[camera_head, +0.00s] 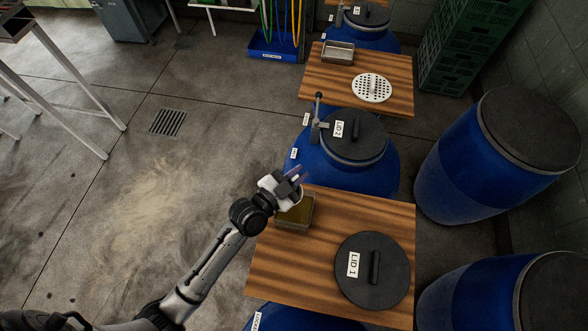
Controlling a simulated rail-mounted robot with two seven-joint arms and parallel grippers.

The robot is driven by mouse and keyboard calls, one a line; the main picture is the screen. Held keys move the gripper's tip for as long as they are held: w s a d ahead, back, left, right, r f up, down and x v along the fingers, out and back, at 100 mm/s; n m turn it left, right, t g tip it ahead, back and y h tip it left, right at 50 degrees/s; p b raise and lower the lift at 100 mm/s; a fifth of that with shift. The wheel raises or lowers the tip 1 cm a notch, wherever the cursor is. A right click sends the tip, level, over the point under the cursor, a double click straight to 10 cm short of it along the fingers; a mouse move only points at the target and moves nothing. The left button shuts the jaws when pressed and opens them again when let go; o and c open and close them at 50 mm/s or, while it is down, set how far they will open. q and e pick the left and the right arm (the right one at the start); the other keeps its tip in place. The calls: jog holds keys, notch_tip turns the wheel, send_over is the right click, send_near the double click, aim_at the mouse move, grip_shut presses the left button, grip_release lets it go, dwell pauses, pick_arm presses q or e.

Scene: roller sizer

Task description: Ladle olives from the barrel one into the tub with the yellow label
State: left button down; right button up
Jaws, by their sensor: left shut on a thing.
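My left gripper (296,180) is over the far left edge of the near wooden board, above a metal tray. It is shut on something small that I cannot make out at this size. The metal tray (294,222) has an olive-brown inside and stands on the board, partly hidden by my gripper. A black lid marked LID 1 (393,270) lies on the same board. A blue barrel (285,318) shows only in part at the bottom edge, below the board. I see no yellow-labelled tub and no clear ladle. My right gripper is not in view.
Beyond the board stands a blue barrel (318,168) closed with LID 2 (370,147). A farther board (330,86) holds a metal tray (338,53) and a perforated white disc (371,88). Dark-topped blue barrels (450,180) line the right. Floor at left is open around a drain (168,122).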

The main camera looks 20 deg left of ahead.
pick_arm(q)
jog(key=s+d+f+m+b, duration=0.1)
jog(key=s+d+f+m, duration=0.2)
jog(key=d+f+m, duration=0.3)
jog(key=d+m, duration=0.2)
jog(key=m, duration=0.2)
jog(key=shift+s+d+f, duration=0.3)
jog(key=shift+d, duration=0.05)
dwell(1.3)
dwell(0.7)
